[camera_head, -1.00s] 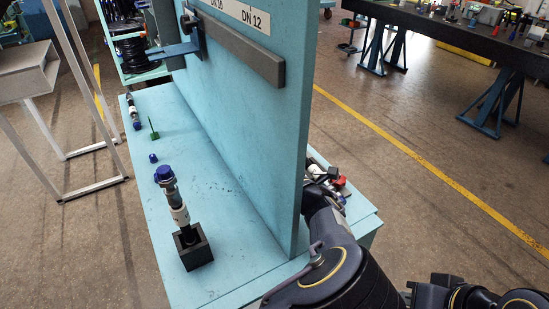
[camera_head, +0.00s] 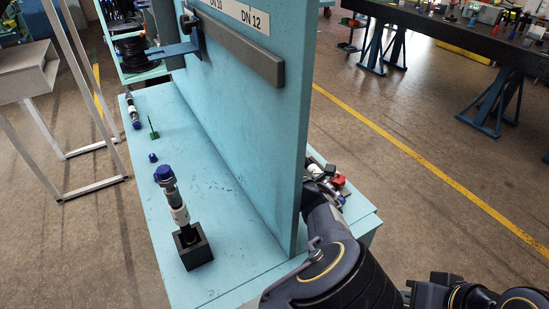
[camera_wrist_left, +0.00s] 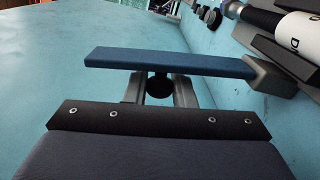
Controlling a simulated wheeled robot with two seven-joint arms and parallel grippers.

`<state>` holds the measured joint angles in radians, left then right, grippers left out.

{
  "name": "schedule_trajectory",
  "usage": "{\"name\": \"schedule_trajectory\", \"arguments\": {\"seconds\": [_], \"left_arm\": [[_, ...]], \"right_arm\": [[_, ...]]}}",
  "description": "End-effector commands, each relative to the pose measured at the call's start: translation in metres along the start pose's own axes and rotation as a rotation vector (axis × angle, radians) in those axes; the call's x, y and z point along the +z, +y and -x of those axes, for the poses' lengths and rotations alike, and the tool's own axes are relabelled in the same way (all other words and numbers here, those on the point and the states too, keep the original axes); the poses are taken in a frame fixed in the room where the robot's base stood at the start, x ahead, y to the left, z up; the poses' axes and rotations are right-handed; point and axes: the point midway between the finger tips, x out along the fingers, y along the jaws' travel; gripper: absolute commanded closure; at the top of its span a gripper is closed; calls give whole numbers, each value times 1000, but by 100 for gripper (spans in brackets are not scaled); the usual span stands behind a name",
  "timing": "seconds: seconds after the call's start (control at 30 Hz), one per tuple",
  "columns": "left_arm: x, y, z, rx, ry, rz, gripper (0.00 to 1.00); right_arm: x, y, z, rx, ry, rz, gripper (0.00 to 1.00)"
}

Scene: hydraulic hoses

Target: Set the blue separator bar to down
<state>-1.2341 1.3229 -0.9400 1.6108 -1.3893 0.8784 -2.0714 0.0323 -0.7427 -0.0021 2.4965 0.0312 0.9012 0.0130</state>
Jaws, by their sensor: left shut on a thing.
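In the left wrist view a flat blue bar (camera_wrist_left: 170,62) runs across the picture, its right end at a grey block (camera_wrist_left: 270,75). My left gripper (camera_wrist_left: 157,84) is shut on the bar's dark round knob, just under the bar. In the head view a blue bar (camera_head: 175,51) juts left from a grey bracket on the upright panel, with no gripper near it. I cannot tell if both views show the same bar. My left gripper is hidden in the head view, where its arm reaches behind the panel's right edge. My right gripper is out of view.
The light-blue panel (camera_head: 265,120) stands on a bench. A blue-capped hose (camera_head: 172,195) stands in a black holder (camera_head: 195,252). A green piece (camera_head: 154,132) and blue cap (camera_head: 152,158) lie behind. In the left wrist view a white-and-black hose (camera_wrist_left: 285,25) is at upper right.

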Motion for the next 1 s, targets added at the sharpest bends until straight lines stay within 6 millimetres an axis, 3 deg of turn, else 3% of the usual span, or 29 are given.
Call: {"name": "schedule_trajectory", "arguments": {"seconds": [0.53, 0.63, 1.0], "left_arm": [[24, 10, 0, -3, 1, -305, 100], [30, 7, 0, -3, 0, -376, 100], [45, 1, 0, 0, -1, -366, 100]], "right_arm": [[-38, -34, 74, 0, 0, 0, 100], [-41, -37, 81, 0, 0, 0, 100], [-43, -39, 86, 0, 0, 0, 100]]}}
